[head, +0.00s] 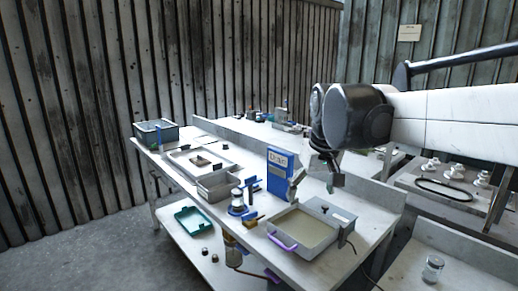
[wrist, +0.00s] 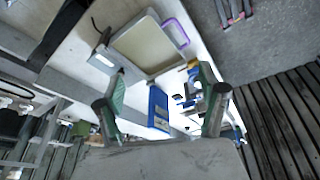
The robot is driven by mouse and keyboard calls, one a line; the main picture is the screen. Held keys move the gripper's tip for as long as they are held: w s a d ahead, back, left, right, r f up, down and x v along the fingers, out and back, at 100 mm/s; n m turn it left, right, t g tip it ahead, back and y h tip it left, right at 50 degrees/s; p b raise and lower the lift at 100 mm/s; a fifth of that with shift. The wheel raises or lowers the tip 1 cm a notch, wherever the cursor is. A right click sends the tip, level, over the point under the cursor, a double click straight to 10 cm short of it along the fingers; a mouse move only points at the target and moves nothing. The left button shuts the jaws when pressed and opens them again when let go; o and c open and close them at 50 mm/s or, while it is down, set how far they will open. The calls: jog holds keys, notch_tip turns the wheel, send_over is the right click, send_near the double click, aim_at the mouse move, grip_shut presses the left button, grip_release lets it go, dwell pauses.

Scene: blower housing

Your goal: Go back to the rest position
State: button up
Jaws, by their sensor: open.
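My gripper (head: 316,183) hangs from the dark wrist of my arm, over the right part of the white workbench (head: 345,237). In the wrist view its two green-padded fingers (wrist: 162,78) are spread apart with nothing between them. Below and beyond them stand a blue labelled box (head: 280,170), also in the wrist view (wrist: 158,108), and a shallow tray with a purple handle (head: 303,228), also in the wrist view (wrist: 145,45). The gripper appears apart from both. No marker of a rest position shows.
A grey metal bin (head: 217,186), a dark crate (head: 155,131) and small blue-and-white parts (head: 238,203) stand on the bench. A teal tray (head: 193,220) lies on the lower shelf. A side table (head: 440,203) with white fittings is at right. Floor at left is clear.

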jog(key=s+d+f+m+t, duration=0.1)
jog(key=s+d+f, duration=0.1)
jog(key=s, duration=0.5)
jog(key=s+d+f+m+t, duration=0.1)
jog(key=s+d+f, duration=0.2)
jog(key=s+f, duration=0.2)
jog(key=s+d+f+m+t, duration=0.1)
jog(key=s+f, duration=0.3)
jog(key=s, duration=0.6)
jog(key=shift+d, duration=0.65)
